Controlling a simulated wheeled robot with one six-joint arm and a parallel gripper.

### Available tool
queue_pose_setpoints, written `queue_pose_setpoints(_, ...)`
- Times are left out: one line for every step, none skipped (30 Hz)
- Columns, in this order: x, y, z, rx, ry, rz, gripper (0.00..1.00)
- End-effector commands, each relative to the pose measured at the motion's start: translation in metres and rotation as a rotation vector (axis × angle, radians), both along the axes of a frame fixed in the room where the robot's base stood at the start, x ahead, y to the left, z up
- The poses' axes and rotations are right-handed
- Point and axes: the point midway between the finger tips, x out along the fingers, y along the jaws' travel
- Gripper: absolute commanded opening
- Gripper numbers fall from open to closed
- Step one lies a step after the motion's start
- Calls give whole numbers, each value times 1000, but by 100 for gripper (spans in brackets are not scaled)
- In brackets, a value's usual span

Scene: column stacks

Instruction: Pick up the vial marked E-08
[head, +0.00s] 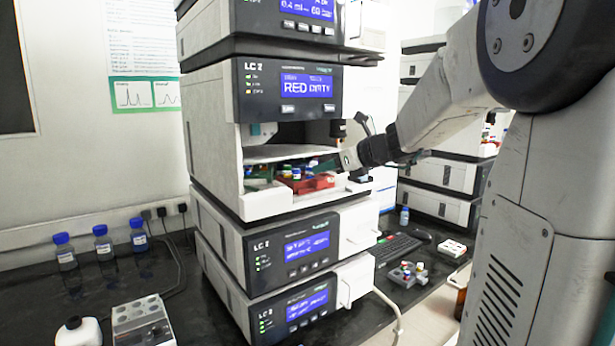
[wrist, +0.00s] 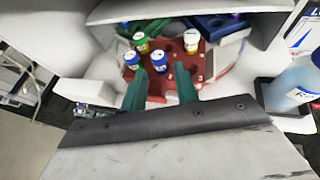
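Several small vials stand in a red rack (wrist: 208,62) inside the open bay of the LC 2 stack; the rack also shows in the head view (head: 318,182). In the wrist view I see a green-capped vial (wrist: 140,40), a blue-capped vial (wrist: 132,61), another blue-capped vial (wrist: 159,62) and a white-capped vial (wrist: 192,40). Their markings are too small to read, so I cannot tell which is E-08. My gripper (wrist: 162,92) has its two green fingers apart, with nothing seen between them. The fingertips are at the rack's near side, close to the two blue-capped vials.
A green rack (wrist: 150,27) and a blue rack (wrist: 220,25) lie behind the red one. The bay's white walls are close on both sides. A bottle (wrist: 292,88) stands at the right of the wrist view. A grey vial holder (head: 408,274) sits on the bench.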

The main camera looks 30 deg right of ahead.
Motion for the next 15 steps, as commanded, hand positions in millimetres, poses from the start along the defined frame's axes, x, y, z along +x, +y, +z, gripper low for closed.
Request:
queue_pose_setpoints(8, 4, -4, 1, 1, 5, 30)
queue_pose_setpoints(12, 5, -7, 0, 2, 5, 30)
queue_pose_setpoints(18, 7, -9, 0, 2, 4, 30)
queue_pose_setpoints(21, 8, -10, 0, 1, 4, 30)
queue_pose_setpoints(24, 9, -11, 0, 1, 4, 30)
queue_pose_setpoints(27, 10, -12, 0, 1, 2, 30)
queue_pose_setpoints(28, 10, -13, -2, 0, 2, 30)
queue_pose_setpoints(29, 10, -13, -2, 0, 1, 30)
queue_pose_setpoints(29, 10, -13, -2, 0, 1, 30)
queue_pose_setpoints(28, 10, -13, -2, 0, 0, 30)
queue_pose_setpoints(28, 10, -13, -2, 0, 0, 30)
queue_pose_setpoints(28, 10, -13, -2, 0, 1, 30)
queue_pose_setpoints(28, 10, -13, -2, 0, 1, 27)
queue_pose_setpoints(28, 10, -13, -2, 0, 1, 19)
queue_pose_setpoints(28, 10, -13, -2, 0, 1, 8)
